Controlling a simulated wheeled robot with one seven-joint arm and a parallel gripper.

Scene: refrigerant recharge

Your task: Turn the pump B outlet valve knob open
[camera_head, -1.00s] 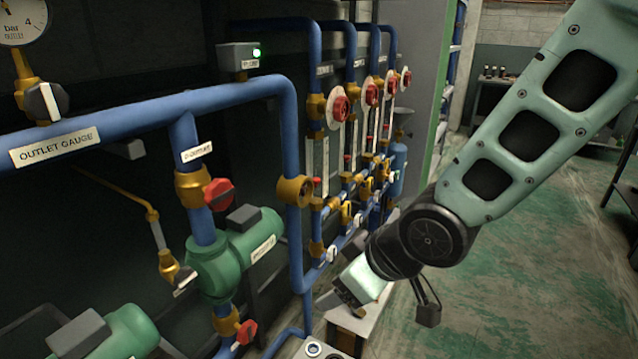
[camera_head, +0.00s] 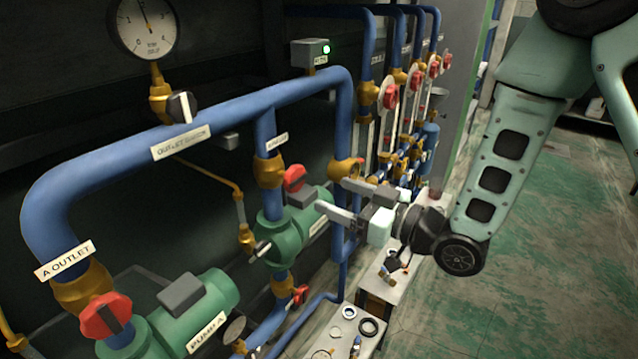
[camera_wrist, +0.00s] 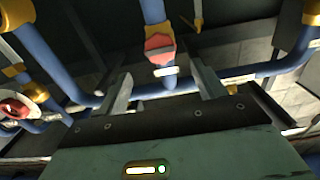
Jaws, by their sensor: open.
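The pump B outlet valve has a red knob (camera_head: 294,178) on a brass body, on the vertical blue pipe above the middle green pump (camera_head: 287,228). A white label sits on the pipe above it. My gripper (camera_head: 332,196) is open and empty, to the right of this knob and slightly lower. Its fingers point left toward the pump, apart from the knob in the head view. In the wrist view, a red knob (camera_wrist: 158,44) on brass shows beyond and between the open fingers (camera_wrist: 162,88); I cannot tell which valve it belongs to.
The outlet pipe (camera_head: 110,165) runs above, with a gauge (camera_head: 146,27). Pump A (camera_head: 195,305) and its red outlet knob (camera_head: 105,315) are at lower left. Red-knobbed valves (camera_head: 390,96) stand behind my gripper. A low bench (camera_head: 395,285) with small parts is below. Open floor lies right.

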